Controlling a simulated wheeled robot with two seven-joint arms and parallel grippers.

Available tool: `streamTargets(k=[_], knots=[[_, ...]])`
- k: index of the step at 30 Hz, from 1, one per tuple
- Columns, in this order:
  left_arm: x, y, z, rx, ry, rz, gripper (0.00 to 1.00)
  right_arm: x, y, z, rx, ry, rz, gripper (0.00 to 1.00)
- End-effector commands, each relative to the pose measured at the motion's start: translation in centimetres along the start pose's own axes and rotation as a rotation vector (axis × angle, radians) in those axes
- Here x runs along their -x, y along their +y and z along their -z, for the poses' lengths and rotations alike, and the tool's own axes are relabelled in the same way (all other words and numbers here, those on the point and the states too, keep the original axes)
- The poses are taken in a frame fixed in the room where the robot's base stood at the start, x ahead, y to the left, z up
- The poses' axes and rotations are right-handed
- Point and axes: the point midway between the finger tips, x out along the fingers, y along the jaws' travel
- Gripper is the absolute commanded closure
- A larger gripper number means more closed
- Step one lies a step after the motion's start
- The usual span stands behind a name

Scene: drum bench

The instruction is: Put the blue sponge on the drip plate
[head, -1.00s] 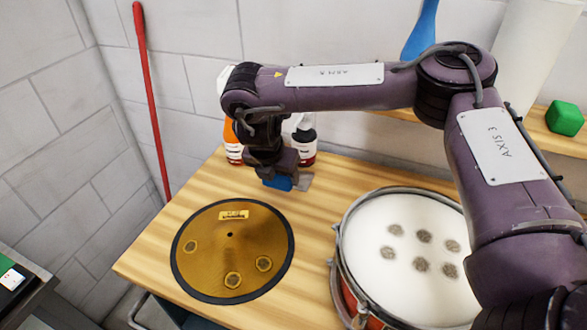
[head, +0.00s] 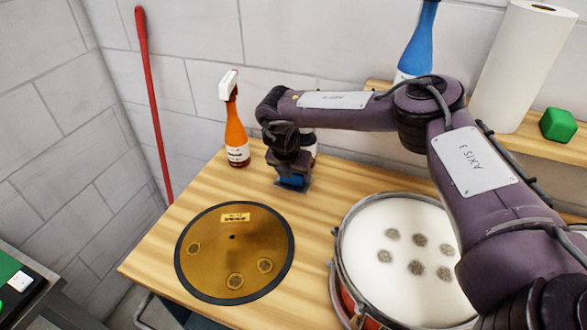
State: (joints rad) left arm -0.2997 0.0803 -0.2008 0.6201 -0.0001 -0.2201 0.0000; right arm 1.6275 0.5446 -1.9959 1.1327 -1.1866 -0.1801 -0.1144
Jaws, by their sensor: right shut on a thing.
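My right gripper (head: 291,183) points down over the back of the wooden bench. It is shut on the blue sponge (head: 293,181), which shows as a small blue patch between its jaws. I cannot tell whether the sponge touches the bench. A grey edge shows beside the sponge; I cannot tell whether it is a fingertip or part of a plate. No drip plate can be made out for certain. My left gripper is not in view.
A brass cymbal (head: 225,268) with a dark rim lies front left. A drum (head: 415,290) stands to the right. An orange spray bottle (head: 236,140) is behind left of the gripper. Another bottle (head: 309,146) is partly hidden behind my arm. Bare wood lies between cymbal and drum.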

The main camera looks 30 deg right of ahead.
Motion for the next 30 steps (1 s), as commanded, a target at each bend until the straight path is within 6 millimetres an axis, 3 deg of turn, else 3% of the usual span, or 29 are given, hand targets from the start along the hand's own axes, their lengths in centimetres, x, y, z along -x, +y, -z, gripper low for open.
streamTargets(k=[11, 12, 16, 25, 30], knots=[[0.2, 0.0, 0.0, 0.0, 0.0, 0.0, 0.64, -0.5, 0.0, 0.0, -0.001, 0.0, 0.0, 0.6], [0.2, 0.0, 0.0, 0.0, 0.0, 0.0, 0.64, -0.4, 0.0, -0.1, -0.001, -0.001, -0.001, 0.32], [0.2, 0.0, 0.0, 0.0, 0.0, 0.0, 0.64, -0.4, 0.0, -0.1, -0.001, -0.001, -0.001, 0.15], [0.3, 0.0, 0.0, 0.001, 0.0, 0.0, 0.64, -0.2, 0.0, -0.1, -0.001, -0.001, -0.001, 0.14], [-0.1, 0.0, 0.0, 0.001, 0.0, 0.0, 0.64, 1.3, 0.1, -0.1, -0.001, -0.001, -0.005, 0.14]])
